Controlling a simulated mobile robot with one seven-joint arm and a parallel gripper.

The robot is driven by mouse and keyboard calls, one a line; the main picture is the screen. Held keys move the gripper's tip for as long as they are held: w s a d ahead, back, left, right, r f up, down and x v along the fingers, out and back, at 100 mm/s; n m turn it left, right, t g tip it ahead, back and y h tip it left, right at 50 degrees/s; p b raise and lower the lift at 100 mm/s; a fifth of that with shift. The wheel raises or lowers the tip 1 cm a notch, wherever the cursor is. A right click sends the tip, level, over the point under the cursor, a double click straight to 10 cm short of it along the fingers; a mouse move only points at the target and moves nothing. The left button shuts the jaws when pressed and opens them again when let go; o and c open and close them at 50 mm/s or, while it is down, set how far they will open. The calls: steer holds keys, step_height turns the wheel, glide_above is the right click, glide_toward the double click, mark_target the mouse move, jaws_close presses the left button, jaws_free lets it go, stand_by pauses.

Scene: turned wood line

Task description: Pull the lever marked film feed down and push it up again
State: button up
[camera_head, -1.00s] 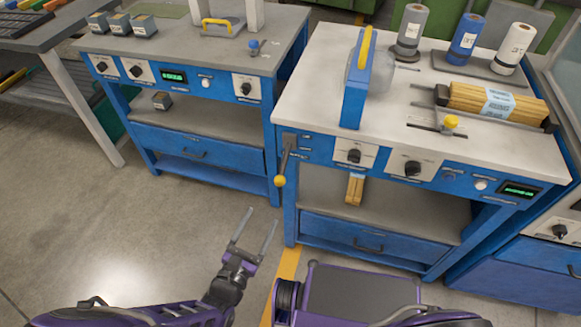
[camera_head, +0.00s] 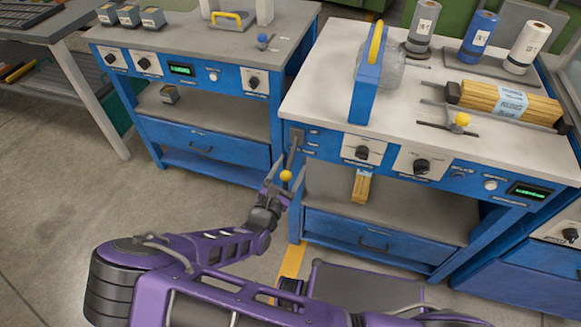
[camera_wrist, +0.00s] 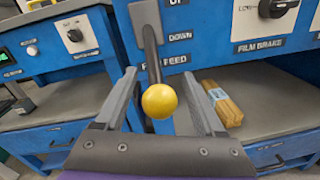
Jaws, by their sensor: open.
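The film feed lever is a dark bar with a yellow ball knob (camera_head: 286,175) on the blue front left post of the right bench. It hangs from a grey plate, knob lowest. In the wrist view the yellow knob (camera_wrist: 160,101) sits between the two fingers, with a gap on each side. Labels "DOWN" and a partly hidden "FEED" show beside the lever's bar (camera_wrist: 151,52). My gripper (camera_head: 277,184) is open at the knob, and in the wrist view my gripper (camera_wrist: 163,95) has its fingers spread around it. Whether they touch is not clear.
A film brake dial (camera_wrist: 277,8) is right of the lever. A wooden bundle (camera_wrist: 222,103) lies on the shelf behind. The right bench top (camera_head: 325,100) carries a blue frame (camera_head: 366,85) and several rolls. Another blue bench (camera_head: 200,110) stands left, with a narrow gap between.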

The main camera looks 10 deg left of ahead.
steer(key=shift+w, duration=0.15)
jaws_close()
stand_by(0.4)
stand_by(1.0)
